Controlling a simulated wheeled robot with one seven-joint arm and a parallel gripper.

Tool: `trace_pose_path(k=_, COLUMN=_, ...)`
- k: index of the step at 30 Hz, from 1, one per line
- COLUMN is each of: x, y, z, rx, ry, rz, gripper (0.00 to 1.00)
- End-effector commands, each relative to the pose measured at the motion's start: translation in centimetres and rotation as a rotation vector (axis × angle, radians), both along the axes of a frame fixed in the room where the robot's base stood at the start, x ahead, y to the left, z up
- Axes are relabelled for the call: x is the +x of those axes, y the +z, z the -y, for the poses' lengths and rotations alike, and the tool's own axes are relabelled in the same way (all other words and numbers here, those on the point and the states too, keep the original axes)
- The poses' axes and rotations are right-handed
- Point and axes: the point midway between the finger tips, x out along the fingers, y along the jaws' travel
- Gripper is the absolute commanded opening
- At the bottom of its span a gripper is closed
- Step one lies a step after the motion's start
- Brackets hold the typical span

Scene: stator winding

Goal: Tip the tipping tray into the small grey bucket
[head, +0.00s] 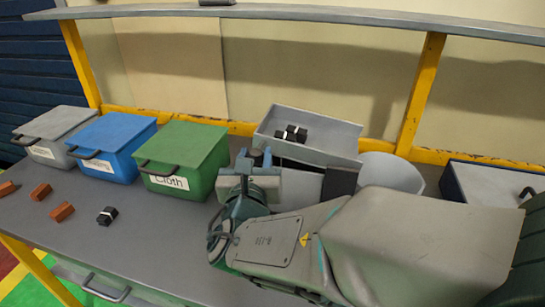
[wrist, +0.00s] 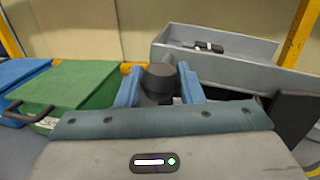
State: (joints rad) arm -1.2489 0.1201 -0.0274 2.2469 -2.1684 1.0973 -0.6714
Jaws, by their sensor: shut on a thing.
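The tipping tray (head: 318,148) is a light grey open box on the back half of the bench, with black and white pieces (head: 291,134) lying in it. It also shows in the wrist view (wrist: 215,66), at the upper right, and looks about level. My gripper (head: 256,160) is in front of the tray's left end. Its blue fingers (wrist: 160,88) are shut on a dark round knob (wrist: 159,76). How the knob joins the tray is hidden. The small grey bucket (head: 393,170) stands right of the tray, partly hidden by my arm.
Lidded grey (head: 55,133), blue (head: 112,145) and green (head: 182,158) bins stand left of the tray. Orange blocks (head: 62,211) and a black block (head: 107,215) lie at the bench's front left. A dark-blue box (head: 490,186) is at right. A shelf (head: 300,14) runs overhead.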

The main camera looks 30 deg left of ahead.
Motion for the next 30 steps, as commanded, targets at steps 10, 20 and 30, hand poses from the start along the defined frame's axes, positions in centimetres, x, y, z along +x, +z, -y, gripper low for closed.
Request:
trace_pose_path(k=10, x=0.3, y=3.3, z=1.2, rx=0.177, ry=-0.001, rz=-0.031, gripper=0.00)
trace_pose_path(k=20, x=0.5, y=6.1, z=2.7, rx=0.338, ry=-0.001, rz=-0.063, gripper=0.00)
trace_pose_path(k=30, x=0.9, y=8.8, z=4.8, rx=0.505, ry=-0.001, rz=-0.097, gripper=0.00)
